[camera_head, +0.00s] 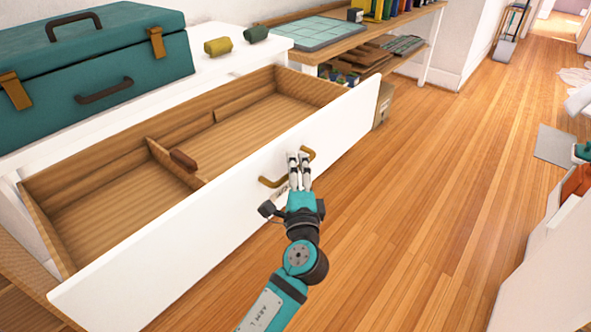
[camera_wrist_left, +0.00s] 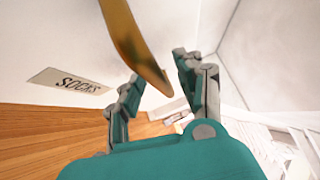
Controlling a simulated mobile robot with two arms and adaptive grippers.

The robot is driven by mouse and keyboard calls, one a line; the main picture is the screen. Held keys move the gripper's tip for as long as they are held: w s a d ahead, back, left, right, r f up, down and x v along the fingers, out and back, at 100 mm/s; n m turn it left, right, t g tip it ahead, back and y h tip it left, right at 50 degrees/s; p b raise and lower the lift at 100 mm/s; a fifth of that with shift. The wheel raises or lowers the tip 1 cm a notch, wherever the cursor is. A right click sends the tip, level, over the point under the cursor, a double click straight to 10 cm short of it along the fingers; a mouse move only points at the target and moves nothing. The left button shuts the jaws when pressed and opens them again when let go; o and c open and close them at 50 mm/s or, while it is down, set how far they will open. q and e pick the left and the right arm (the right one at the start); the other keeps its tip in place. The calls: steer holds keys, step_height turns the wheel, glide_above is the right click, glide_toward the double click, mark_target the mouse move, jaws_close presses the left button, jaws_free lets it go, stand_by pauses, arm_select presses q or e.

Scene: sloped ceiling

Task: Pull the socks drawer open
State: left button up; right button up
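The socks drawer (camera_head: 140,272) has a white front and a wooden inside and stands far out of its white cabinet. A label reading SOCKS (camera_wrist_left: 70,80) shows on its front in the left wrist view. Its brass handle (camera_head: 270,182) also shows in the left wrist view (camera_wrist_left: 130,40). My left gripper (camera_head: 299,157) is at the middle of the handle, in front of the drawer front. In the left wrist view its fingers (camera_wrist_left: 157,72) are apart, with the handle passing between them and a gap beside the right finger. My right gripper is not in view.
A teal case (camera_head: 110,70), a yellow roll (camera_head: 218,46) and a green roll (camera_head: 256,34) are on the cabinet top. A small brown object (camera_head: 183,160) sits by the drawer's divider. A cardboard box (camera_head: 383,103) stands past the drawer.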

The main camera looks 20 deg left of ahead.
arm_select(q)
steer(key=v, duration=1.2)
steer(key=shift+w+f, duration=0.1)
steer(key=s+a+f+n+g+h, duration=0.1)
steer(key=s+a+f+n+g, duration=0.2)
steer(key=f, duration=0.8)
steer(key=s+a+f+n+g+h, duration=0.1)
steer(key=s+f+n+g+h, duration=0.2)
steer(key=f, duration=0.8)
steer(key=s+a+f+n+g, duration=0.1)
steer(key=s+a+f+g, duration=0.3)
steer(key=f, duration=0.7)
steer(key=s+f+n+g+h, duration=0.3)
steer(key=s+f+n+g, duration=0.2)
steer(key=s+f, duration=0.55)
steer(key=s+a+f+g+p, duration=0.1)
steer(key=s+a+g+p, duration=0.1)
steer(key=s+p, duration=1.4)
steer(key=s+a, duration=0.1)
steer(key=s, duration=0.1)
steer(key=shift+s+a+f+n, duration=0.15)
steer(key=shift+s+f+n, duration=0.1)
steer(key=shift+s+n, duration=0.15)
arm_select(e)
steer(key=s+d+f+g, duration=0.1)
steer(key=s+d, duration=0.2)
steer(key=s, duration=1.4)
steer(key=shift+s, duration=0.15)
